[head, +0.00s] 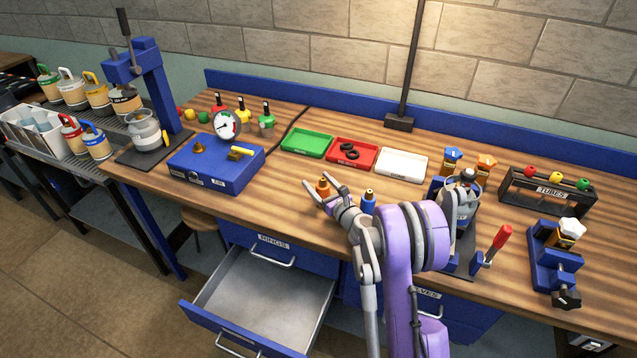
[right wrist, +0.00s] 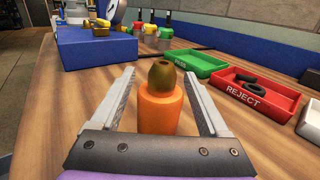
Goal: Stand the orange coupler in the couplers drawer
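The orange coupler (head: 322,190) stands upright on the wooden workbench near its front edge. In the right wrist view the coupler (right wrist: 160,110) has an orange body and a bronze top. My right gripper (head: 326,186) is open, with one finger on each side of the coupler; the right wrist view shows gaps between the fingers (right wrist: 160,95) and it. An open, empty-looking drawer (head: 264,287) juts out below the bench; its front label is not readable from here. The closed drawer above it reads RINGS (head: 273,242). My left gripper is out of view.
A blue coupler-like piece (head: 368,201) stands just right of my right gripper. Behind are a green tray (head: 307,142), a red tray (head: 352,152) and a white tray (head: 401,164). A blue gauge box (head: 216,166) stands left. Bench between box and coupler is clear.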

